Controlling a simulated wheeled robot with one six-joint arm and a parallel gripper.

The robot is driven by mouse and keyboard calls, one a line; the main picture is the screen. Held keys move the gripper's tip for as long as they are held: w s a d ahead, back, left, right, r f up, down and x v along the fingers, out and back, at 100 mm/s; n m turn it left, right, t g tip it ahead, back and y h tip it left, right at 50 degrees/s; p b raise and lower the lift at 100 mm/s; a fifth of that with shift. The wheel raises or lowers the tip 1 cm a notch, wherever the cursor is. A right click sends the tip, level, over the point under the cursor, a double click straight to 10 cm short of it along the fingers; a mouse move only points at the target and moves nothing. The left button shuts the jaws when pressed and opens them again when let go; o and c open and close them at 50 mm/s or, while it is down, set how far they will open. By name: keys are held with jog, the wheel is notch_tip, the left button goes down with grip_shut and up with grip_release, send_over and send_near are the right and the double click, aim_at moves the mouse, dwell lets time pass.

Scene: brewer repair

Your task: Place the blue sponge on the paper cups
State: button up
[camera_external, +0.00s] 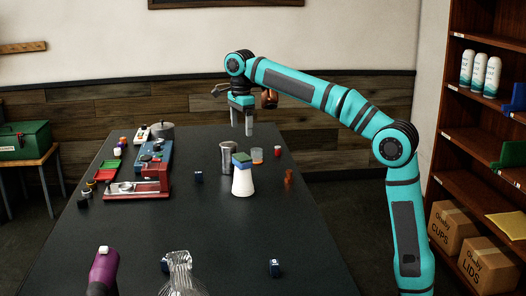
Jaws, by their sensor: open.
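The white paper cups (243,182) stand as an upside-down stack near the middle of the dark table. A small block with a blue side and a greenish top, which looks like the blue sponge (241,161), sits on top of the cups, slightly askew. My gripper (242,128) points down above and beyond the cups, apart from the sponge. It is open, and I see nothing held between its fingers.
A metal pitcher (227,158) stands close left of the cups, and a clear cup (257,155) stands behind right. Red (150,182) and blue machines line the left side. A glass carafe (181,275) and purple object (103,268) are in front. The table's right front is mostly clear.

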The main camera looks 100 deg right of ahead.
jog(key=s+a+r+n+t+h, duration=0.1)
jog(key=s+a+n+t, duration=0.25)
jog(key=a+n, duration=0.7)
jog(key=s+a+n+t+h, duration=0.2)
jog(key=a+n+t, duration=0.3)
jog(key=a, duration=1)
jog(key=s+a+f+n+t+y, duration=0.1)
jog(key=s+a+f+n+t, duration=0.2)
jog(key=s+a+n, duration=0.5)
jog(key=s+a+f+n+t+y, duration=0.2)
jog(key=s+a+f+n+t, duration=0.2)
jog(key=s+a+n+t, duration=0.2)
jog(key=shift+s+a+n, duration=0.95)
jog(key=shift+s+a, duration=0.3)
